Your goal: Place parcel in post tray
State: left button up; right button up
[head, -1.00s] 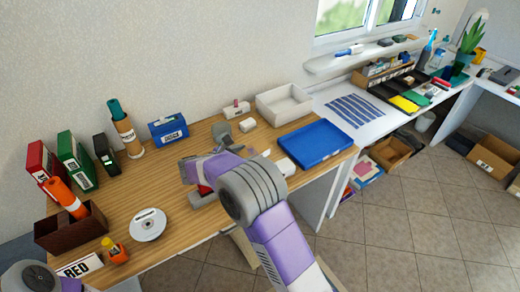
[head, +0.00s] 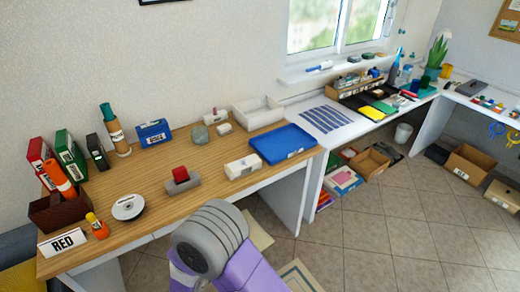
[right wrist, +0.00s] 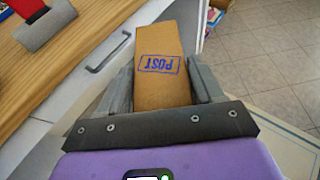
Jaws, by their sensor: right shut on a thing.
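A brown parcel (right wrist: 158,65) stamped POST in blue fills the jaws of my right gripper (right wrist: 158,82) in the right wrist view. The gripper is shut on its sides, in front of the desk's drawer front. In the head view my right forearm shows at the bottom, but the gripper and parcel are hidden. A flat blue tray (head: 283,141) with a small white label lies at the desk's right end. A deeper white tray (head: 259,111) stands behind it. The labels are too small to tell which is the post tray. My left gripper is out of view.
A grey block with a red top (head: 181,180) and a white box (head: 243,167) stand near the desk's front edge. Binders, a brown holder (head: 60,211) and a disc spindle (head: 128,207) are at left. The desk's middle is mostly clear wood.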

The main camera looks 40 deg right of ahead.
aim_at(278, 139)
jog(key=u, duration=1.35)
jog(key=k, duration=1.3)
jog(key=z, duration=1.55)
jog(key=i, duration=0.65)
